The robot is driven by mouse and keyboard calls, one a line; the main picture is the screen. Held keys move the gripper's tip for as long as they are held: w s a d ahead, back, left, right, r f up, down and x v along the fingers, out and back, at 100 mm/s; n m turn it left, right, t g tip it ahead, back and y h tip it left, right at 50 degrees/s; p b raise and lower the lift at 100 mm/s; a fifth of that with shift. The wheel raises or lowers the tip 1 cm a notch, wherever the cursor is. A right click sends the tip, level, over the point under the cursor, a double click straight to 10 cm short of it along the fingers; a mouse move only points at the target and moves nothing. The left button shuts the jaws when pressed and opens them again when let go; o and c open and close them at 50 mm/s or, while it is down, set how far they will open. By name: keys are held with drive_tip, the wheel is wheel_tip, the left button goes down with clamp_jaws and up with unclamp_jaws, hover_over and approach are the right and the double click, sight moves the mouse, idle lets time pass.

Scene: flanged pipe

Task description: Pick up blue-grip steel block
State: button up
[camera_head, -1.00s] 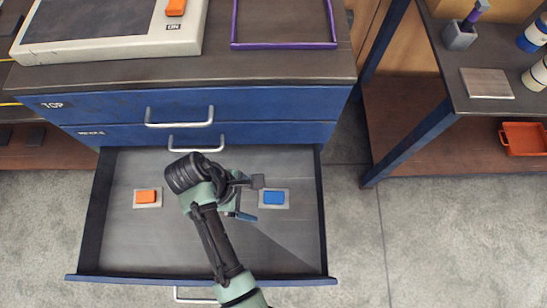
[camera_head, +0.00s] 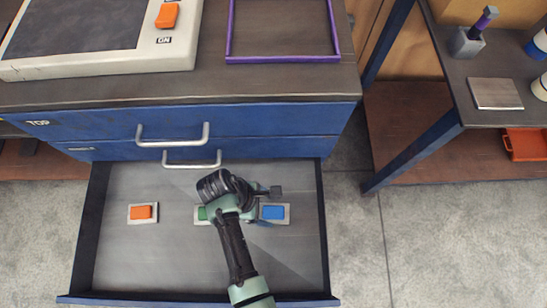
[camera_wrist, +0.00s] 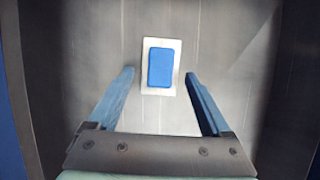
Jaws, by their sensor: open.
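The blue-grip steel block (camera_head: 274,212) lies flat on the floor of the open drawer, on the right side. It is a pale plate with a blue grip on top. In the wrist view the block (camera_wrist: 161,67) is ahead of and centred between the fingers. My gripper (camera_wrist: 161,80) is open, with one finger on each side and nothing between them but the view of the block. In the head view my gripper is above the drawer at the block's left; its fingertips are mostly hidden by the wrist.
An orange-grip block (camera_head: 142,212) lies at the drawer's left. A green-grip block (camera_head: 202,214) is partly hidden by my arm. The drawer walls (camera_head: 322,225) stand close on the block's right. A purple-edged tray (camera_head: 283,59) sits on the cabinet top.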

sight(273, 212)
drive_tip(key=x, duration=0.3)
drive_tip(key=shift+d+f+b, duration=0.1)
drive_tip(key=shift+f+b, duration=0.15)
drive_tip(key=shift+b, duration=0.05)
clamp_jaws()
drive_tip(key=shift+r, duration=0.1)
